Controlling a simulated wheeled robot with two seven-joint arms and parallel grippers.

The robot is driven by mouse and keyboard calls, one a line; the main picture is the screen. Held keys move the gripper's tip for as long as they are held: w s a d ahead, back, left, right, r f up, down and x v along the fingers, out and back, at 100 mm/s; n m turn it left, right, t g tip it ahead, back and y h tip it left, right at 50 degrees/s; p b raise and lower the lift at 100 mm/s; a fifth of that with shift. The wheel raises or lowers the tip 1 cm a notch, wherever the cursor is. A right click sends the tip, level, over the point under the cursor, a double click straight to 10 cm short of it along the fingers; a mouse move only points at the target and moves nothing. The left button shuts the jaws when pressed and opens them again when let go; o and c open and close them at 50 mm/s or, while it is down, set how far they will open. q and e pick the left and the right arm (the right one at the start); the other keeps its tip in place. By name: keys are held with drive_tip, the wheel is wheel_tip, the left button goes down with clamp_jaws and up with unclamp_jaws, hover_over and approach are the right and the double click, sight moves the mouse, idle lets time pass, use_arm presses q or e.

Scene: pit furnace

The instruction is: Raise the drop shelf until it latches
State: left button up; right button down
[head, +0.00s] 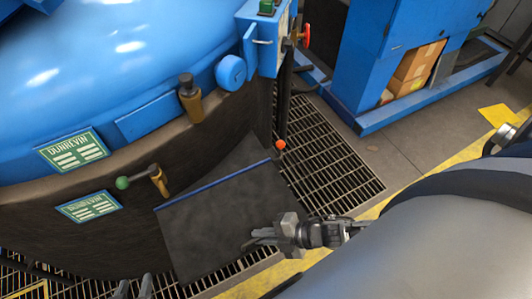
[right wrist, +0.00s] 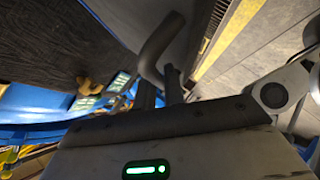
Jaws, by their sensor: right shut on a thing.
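The drop shelf (head: 225,225) is a dark grey panel with a blue strip along its far edge, beside the round furnace wall in the head view. Its exact tilt is hard to tell. My right gripper (head: 262,238) is at the shelf's near right edge. In the right wrist view my right gripper's fingers (right wrist: 160,88) are shut on a bent grey handle (right wrist: 158,48). The handle's join to the shelf is partly hidden. My left gripper (head: 134,289) shows only its two fingertips at the bottom edge, apart, with nothing seen between them.
The blue furnace (head: 90,60) fills the left. A green-knobbed lever (head: 122,183) and a brass fitting (head: 190,105) stick out from it. An orange-red knob (head: 281,145) stands by the shelf's far corner. Floor grating (head: 325,150) lies behind; a blue cabinet (head: 375,60) stands farther back.

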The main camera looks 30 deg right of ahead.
drive_tip(key=shift+w+r, duration=0.2)
drive_tip(key=shift+w, duration=0.25)
drive_tip(key=c, duration=1.5)
unclamp_jaws()
drive_tip(key=shift+s+f, duration=0.1)
drive_tip(key=shift+s, duration=0.05)
drive_tip(key=shift+s, duration=0.1)
drive_tip(key=p+v, duration=0.1)
drive_tip(key=v, duration=1.4)
drive_tip(key=shift+s+d, duration=0.15)
drive_tip(key=shift+d, duration=0.15)
